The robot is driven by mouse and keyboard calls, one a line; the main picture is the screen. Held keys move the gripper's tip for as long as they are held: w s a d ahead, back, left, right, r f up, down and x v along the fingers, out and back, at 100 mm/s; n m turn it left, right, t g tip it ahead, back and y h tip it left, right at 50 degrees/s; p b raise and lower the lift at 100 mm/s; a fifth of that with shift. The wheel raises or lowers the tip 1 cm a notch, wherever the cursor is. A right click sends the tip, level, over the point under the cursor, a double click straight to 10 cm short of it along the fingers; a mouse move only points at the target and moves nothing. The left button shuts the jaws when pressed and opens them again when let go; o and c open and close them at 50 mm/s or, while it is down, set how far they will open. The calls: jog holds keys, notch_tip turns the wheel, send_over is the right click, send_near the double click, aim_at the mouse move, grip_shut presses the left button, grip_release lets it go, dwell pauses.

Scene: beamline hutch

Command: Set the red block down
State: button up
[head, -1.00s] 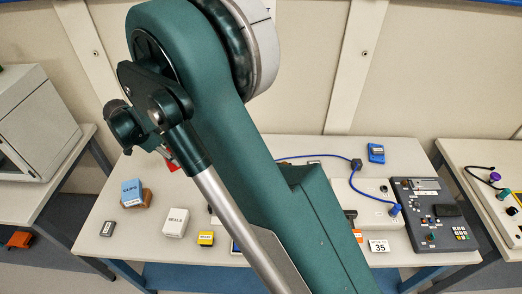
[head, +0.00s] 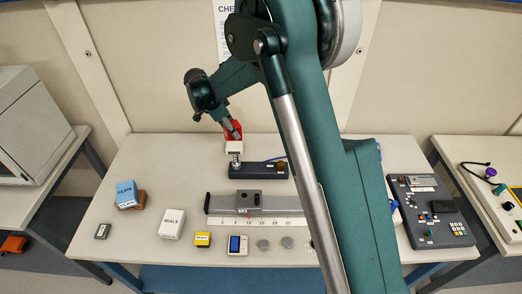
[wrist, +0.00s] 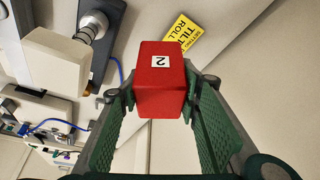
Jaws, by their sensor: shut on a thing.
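The red block (wrist: 162,75) bears a white label with a "2". My gripper (wrist: 158,100) is shut on it, with a green finger on either side in the wrist view. In the head view the red block (head: 235,134) shows partly behind my gripper (head: 231,130), over the back part of the table. A cream block-like head (head: 234,148) on a short metal post shows just below it there. This cream head also shows in the wrist view (wrist: 58,58), left of the red block and apart from it there. I cannot tell the red block's height above the table.
A dark device (head: 262,170) stands beside the post. A rail with a scale (head: 222,203) lies in front. The blue clips box (head: 126,194), white seals box (head: 171,223) and yellow box (head: 203,239) stand left of centre. A control panel (head: 425,225) is at the right.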

jog(key=w+d+m, duration=0.1)
jog(key=w+d, duration=0.3)
jog(key=d, duration=0.8)
jog(key=shift+w+d, duration=0.15)
jog(key=shift+d, duration=0.05)
jog(key=shift+f+b, duration=0.5)
jog(key=shift+f, duration=2.55)
jog(key=shift+f, duration=0.1)
jog(key=shift+f, duration=1.8)
jog(key=shift+f+b, duration=0.2)
jog(key=shift+b, duration=0.2)
jog(key=o, duration=1)
